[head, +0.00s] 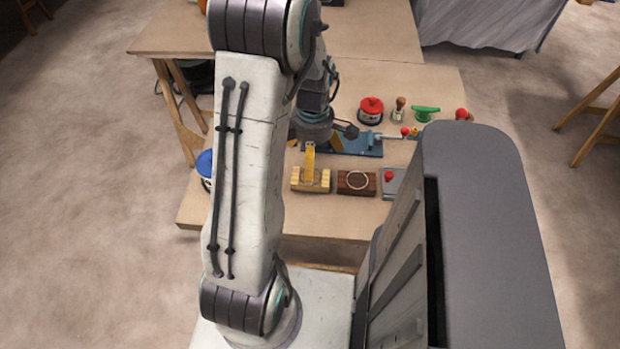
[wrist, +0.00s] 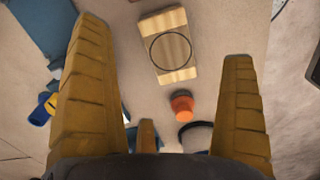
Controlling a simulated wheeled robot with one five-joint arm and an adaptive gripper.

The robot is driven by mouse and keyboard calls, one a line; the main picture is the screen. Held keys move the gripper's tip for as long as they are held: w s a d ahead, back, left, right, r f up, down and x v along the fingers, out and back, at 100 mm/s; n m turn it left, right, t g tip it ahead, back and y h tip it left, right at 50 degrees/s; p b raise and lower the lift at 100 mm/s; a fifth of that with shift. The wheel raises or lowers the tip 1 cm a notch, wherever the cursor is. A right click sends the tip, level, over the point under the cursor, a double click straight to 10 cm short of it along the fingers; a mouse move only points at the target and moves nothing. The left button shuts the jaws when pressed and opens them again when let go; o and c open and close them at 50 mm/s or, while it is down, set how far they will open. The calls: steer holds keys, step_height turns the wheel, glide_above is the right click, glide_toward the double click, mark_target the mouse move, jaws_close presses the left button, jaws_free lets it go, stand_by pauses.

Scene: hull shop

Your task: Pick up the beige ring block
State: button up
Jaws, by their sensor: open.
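The beige ring block (head: 324,184) lies near the front of the workbench, beside a dark brown block. In the wrist view the beige block (wrist: 182,74) shows a dark ring outline on its face and lies tilted between my fingertips' lines of sight. My gripper (wrist: 164,40) is open, with its yellow fingers wide apart and nothing between them. In the head view my gripper (head: 310,168) hangs over the block, and a yellow finger hides part of it. I cannot tell the exact height left between them.
The brown block (head: 357,183) with a pale ring sits close on the right, then a grey plate with a red knob (head: 389,177). A blue fixture (head: 362,146) lies behind. A blue round container (head: 204,168) stands left. An orange piece (wrist: 181,104) shows near the block.

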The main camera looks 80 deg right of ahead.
mark_target(321, 182)
steer(key=shift+f, duration=0.5)
steer(key=shift+w+f, duration=0.15)
steer(key=shift+f, duration=3)
steer(key=shift+c, duration=0.3)
steer(key=c, duration=1.1)
steer(key=shift+r, duration=0.1)
steer(key=shift+c, duration=0.3)
